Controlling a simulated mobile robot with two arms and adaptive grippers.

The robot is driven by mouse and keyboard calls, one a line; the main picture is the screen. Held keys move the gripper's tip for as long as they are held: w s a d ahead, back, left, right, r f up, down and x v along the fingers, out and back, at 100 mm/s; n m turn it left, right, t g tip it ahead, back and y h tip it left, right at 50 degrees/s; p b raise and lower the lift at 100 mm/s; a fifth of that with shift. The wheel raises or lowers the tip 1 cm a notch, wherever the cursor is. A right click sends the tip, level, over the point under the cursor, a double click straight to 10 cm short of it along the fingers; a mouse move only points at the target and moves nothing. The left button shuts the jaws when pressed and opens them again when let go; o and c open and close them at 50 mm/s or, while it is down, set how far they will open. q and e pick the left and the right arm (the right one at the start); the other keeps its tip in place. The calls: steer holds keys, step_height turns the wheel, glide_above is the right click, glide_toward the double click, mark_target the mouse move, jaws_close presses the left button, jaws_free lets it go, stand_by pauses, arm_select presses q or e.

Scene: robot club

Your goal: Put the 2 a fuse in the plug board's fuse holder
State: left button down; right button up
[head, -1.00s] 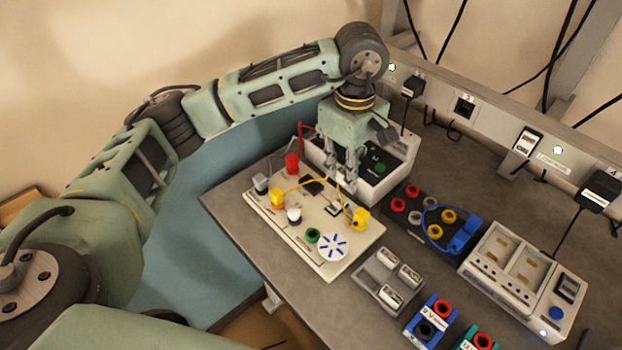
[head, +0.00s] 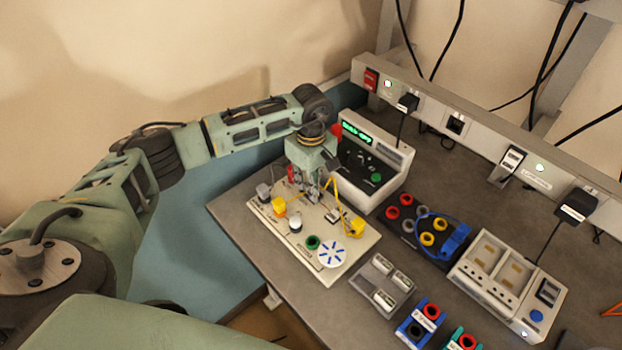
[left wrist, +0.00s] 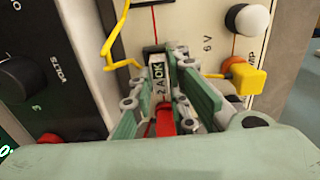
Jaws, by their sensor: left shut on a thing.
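The 2 A fuse (left wrist: 158,82), a pale block marked "2 A OK", is between the fingers of my left gripper (left wrist: 165,72) in the left wrist view. The gripper is shut on it. In the head view my left gripper (head: 310,192) points down over the back part of the white plug board (head: 335,262). The board also shows in the left wrist view (left wrist: 195,25). A black part (left wrist: 153,49) lies at the fuse's far end; I cannot tell whether they touch. The fuse holder is mostly hidden by the gripper. My right gripper is not in view.
Yellow plugs (head: 355,228) with a lead and a white lamp knob (left wrist: 248,19) stand close around the gripper. A power supply (head: 392,150) is just behind the board. A grey tray (head: 366,287) of blocks is at its right.

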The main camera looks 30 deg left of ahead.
arm_select(q)
steer(key=shift+f, duration=0.1)
steer(key=shift+f+b, duration=0.15)
steer(key=shift+b, duration=0.2)
steer(key=c, duration=1.7)
jaws_free()
